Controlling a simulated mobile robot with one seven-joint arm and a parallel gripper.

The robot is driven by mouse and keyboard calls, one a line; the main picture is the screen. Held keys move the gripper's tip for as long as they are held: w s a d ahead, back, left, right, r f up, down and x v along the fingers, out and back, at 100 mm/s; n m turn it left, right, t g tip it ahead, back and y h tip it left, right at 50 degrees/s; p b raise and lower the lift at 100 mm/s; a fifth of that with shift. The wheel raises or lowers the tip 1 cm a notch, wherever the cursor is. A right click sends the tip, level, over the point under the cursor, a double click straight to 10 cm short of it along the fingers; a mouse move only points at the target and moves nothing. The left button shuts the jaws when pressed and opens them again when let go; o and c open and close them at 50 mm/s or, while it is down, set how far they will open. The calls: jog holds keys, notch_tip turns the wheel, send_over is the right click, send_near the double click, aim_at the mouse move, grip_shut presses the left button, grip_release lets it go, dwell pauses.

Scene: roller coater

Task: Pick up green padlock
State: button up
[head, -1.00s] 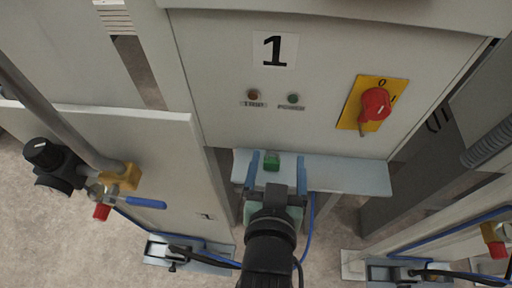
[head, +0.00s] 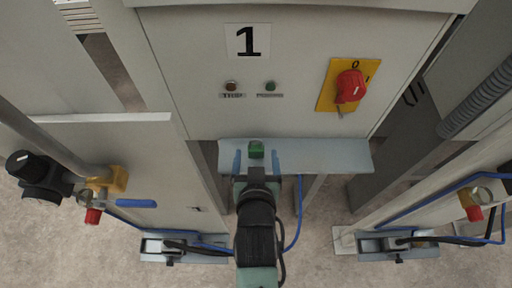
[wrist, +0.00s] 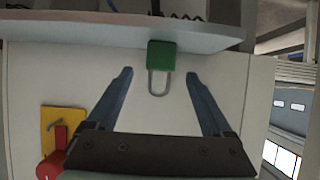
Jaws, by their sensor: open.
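The green padlock (head: 256,149) sits on the narrow light-blue shelf (head: 330,155) below the panel marked 1. In the wrist view the padlock (wrist: 161,56) shows its green body at the shelf edge and its grey shackle pointing toward my gripper. My gripper (head: 256,160) is open and empty, with one blue finger on each side of the padlock in the head view. In the wrist view the fingertips (wrist: 160,72) flank the shackle with clear gaps on both sides. No contact shows.
A red rotary switch (head: 350,87) on a yellow plate is on the cabinet front, right of two small indicator lights. Pipes with a blue-handled valve (head: 136,203) stand at the left, and another post with a valve (head: 472,205) at the right. The shelf is otherwise clear.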

aim_at(256, 152)
jog(key=shift+f+p+x, duration=0.25)
jog(key=shift+p+x, duration=0.1)
jog(key=shift+x, duration=2.05)
jog(key=shift+s, duration=0.15)
grip_shut()
notch_tip(256, 152, up, 10)
jog(key=shift+r, duration=0.1)
